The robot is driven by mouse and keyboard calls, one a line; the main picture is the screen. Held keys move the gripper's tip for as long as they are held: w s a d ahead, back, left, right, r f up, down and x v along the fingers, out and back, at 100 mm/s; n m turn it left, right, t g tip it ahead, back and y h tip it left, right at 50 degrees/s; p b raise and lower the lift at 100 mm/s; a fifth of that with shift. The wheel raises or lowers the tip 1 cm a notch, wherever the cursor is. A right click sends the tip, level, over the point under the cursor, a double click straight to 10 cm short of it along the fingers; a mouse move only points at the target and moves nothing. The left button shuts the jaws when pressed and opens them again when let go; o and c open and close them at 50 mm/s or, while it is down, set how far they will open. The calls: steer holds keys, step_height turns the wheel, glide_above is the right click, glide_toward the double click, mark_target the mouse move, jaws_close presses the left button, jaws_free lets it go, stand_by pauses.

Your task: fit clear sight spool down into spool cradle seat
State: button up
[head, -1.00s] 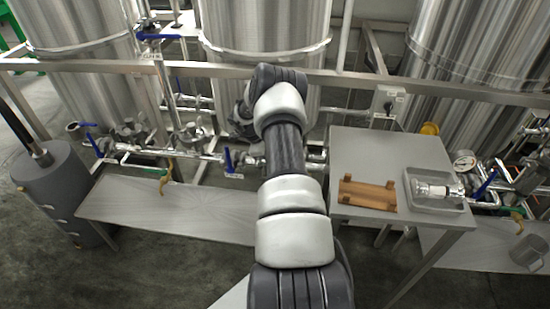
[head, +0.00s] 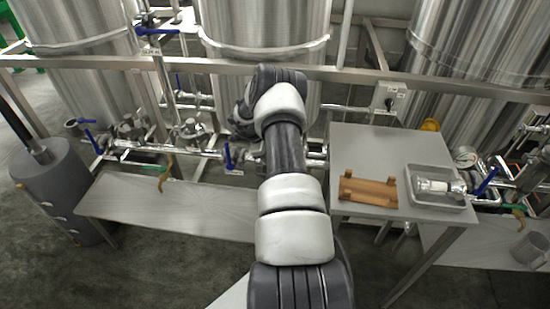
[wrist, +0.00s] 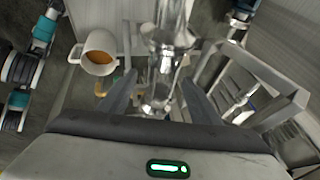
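The clear sight spool (head: 434,187) lies on its side in a grey tray (head: 436,206) on the right part of the steel table in the head view. It has a white band and clear or shiny ends. The spool cradle (head: 368,190), a brown wooden-looking block with raised ends, sits left of the tray, and its seat looks empty. My gripper (wrist: 160,98) shows in the wrist view with its two dark fingers apart and nothing held. A shiny pipe fitting (wrist: 165,45) shows beyond the fingers. In the head view my arm hides the gripper, well left of the table.
Steel pipes with blue-handled valves (head: 228,156) run behind my arm. A frame rail (head: 200,66) crosses before the big tanks. The table's back half (head: 380,148) is clear. A mug (wrist: 98,55) with orange-brown contents shows in the wrist view.

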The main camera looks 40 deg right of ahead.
steer(key=p+v, duration=0.2)
steer(key=v, duration=1.5)
steer(key=shift+r, duration=0.2)
steer(key=shift+a, duration=0.1)
